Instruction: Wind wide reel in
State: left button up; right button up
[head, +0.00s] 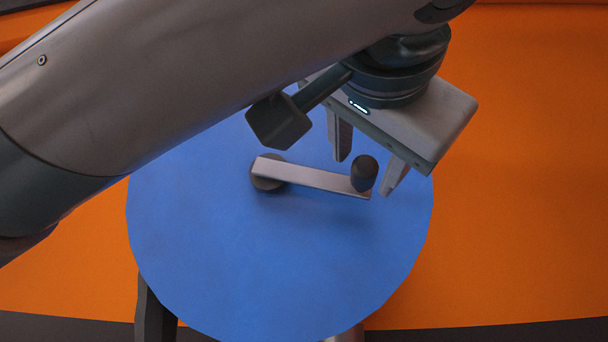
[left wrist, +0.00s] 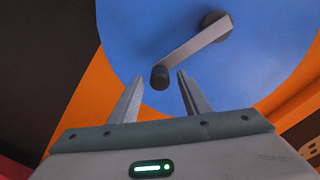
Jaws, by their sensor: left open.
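The wide reel is a big blue disc (head: 230,260) facing me in the head view. It also fills the top of the left wrist view (left wrist: 260,60). A light grey crank arm (head: 315,178) runs from a dark hub (head: 267,174) at its middle to a dark knob (head: 364,174) on the right. My left gripper (head: 363,175) is open, its two fingers on either side of the knob in the head view. In the left wrist view the knob (left wrist: 159,77) shows just beyond the gap between the fingertips. I cannot tell whether a finger touches it. My right gripper is out of view.
An orange surface (head: 520,220) lies behind the reel on both sides. A dark support leg (head: 154,308) stands below the disc at the left. My left arm covers the upper left of the head view and hides the disc's top edge.

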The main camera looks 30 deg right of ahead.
pick_arm(q)
jog(key=b+v, duration=0.4)
jog(key=v, duration=1.2)
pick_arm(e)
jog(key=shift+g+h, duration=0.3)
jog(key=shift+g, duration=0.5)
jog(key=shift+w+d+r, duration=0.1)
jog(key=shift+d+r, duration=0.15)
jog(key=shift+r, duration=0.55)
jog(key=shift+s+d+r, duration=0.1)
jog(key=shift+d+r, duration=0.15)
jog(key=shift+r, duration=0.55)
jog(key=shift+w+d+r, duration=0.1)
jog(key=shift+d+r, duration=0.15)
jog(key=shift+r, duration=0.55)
